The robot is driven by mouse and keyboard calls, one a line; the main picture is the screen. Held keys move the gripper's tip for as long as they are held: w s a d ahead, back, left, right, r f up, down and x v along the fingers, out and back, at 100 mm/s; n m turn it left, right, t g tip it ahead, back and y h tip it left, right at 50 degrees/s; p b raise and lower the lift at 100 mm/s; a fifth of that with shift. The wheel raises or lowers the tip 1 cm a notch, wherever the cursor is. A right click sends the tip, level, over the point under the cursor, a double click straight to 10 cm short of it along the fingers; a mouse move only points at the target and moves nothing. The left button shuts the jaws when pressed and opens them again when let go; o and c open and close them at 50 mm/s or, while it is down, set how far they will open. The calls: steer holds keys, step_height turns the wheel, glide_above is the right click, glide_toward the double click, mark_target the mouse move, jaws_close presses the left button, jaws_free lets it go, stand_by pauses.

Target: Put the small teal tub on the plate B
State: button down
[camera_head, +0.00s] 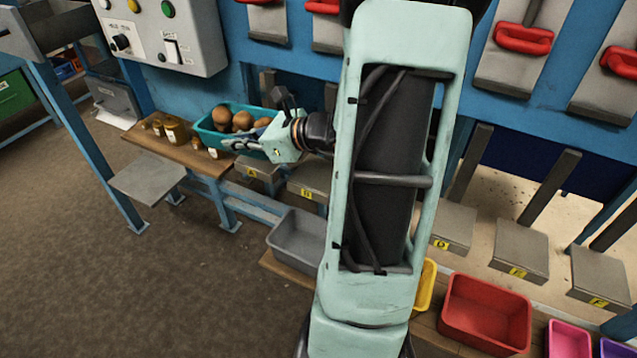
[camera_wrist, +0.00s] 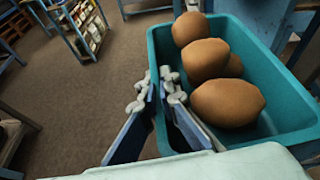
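The small teal tub (camera_head: 207,137) holds several brown rounded lumps and shows at the far end of the bench, behind my gripper (camera_head: 243,146). The tub also fills the right of the wrist view (camera_wrist: 291,88). There my gripper's fingers (camera_wrist: 163,88) are close together at the tub's near left wall, one on each side, and appear shut on it. I cannot tell whether the tub's underside touches anything. Plate B (camera_head: 313,178) is a grey plate with a yellow label, right of the tub and partly hidden by my arm. Its visible top is bare.
Plate A (camera_head: 257,170) is just below the tub. A wooden table (camera_head: 175,150) with small jars (camera_head: 175,131) stands left. A grey bin (camera_head: 297,238) lies below plate B. Plates D (camera_head: 452,225), E (camera_head: 519,250) and F (camera_head: 600,275) continue right, above a red bin (camera_head: 486,312).

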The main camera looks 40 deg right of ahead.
steer(key=shift+s+d+r+m+t+h+b, duration=0.15)
steer(key=shift+d+r+m+t+h+b, duration=0.2)
steer(key=shift+d+r+h+b, duration=0.55)
steer(key=shift+s+d+r+p, duration=0.15)
steer(key=shift+d+r+p, duration=0.15)
steer(key=shift+d, duration=0.1)
steer(key=shift+s+d+f, duration=1.45)
steer(key=shift+s+f, duration=0.3)
steer(key=shift+f, duration=0.4)
steer(key=shift+s+d+f, duration=1.45)
steer(key=shift+s+f, duration=0.35)
steer(key=shift+f, duration=0.3)
steer(key=shift+s+d+f, duration=1.45)
steer(key=shift+s+f, duration=0.3)
steer(key=shift+f, duration=0.4)
steer(key=shift+f, duration=0.1)
steer(key=c, duration=2.7)
jaws_free()
steer(key=shift+f, duration=0.15)
steer(key=o, duration=0.5)
steer(key=shift+o, duration=0.2)
